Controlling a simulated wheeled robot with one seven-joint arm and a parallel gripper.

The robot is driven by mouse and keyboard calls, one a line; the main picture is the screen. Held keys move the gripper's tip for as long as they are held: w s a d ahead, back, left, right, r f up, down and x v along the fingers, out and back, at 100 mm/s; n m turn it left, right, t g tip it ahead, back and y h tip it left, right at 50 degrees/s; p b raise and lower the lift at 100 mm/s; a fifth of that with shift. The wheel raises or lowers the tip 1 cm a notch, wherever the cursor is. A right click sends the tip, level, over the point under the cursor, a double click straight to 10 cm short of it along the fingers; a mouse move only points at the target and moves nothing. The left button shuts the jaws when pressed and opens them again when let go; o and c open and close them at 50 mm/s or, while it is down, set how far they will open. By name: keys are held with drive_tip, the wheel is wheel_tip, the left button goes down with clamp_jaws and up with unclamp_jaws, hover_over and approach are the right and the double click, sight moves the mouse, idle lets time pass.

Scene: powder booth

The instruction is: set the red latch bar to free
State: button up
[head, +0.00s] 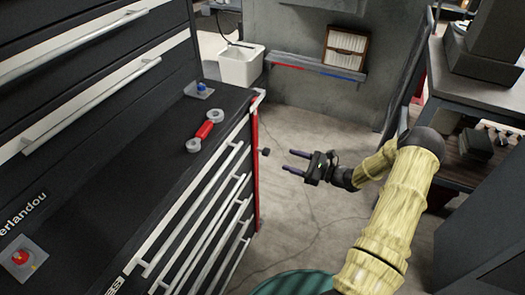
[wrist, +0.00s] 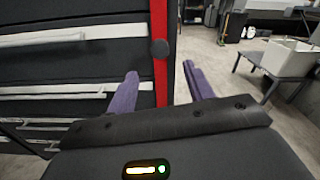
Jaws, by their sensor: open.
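The red latch bar (head: 256,180) stands upright along the front right edge of the black drawer cabinet, its lower part partly hidden. A round black knob (head: 265,152) sticks out from it. In the wrist view the red bar (wrist: 160,75) runs vertically down the cabinet edge, with the knob (wrist: 159,48) in front of it. My gripper (head: 287,161) is open and empty, to the right of the bar and apart from it. In the wrist view its two purple fingers (wrist: 160,72) point toward the bar, which appears between them.
The black drawer cabinet (head: 110,210) fills the left. A red-handled tool (head: 205,130), a blue knob (head: 202,87) and a red button (head: 20,257) are on it. A white bin (head: 240,66) stands behind. A dark bench (head: 455,100) is right. Floor (head: 300,215) around my gripper is clear.

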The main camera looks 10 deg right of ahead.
sight(269, 153)
drive_tip(key=x, duration=1.2)
clamp_jaws()
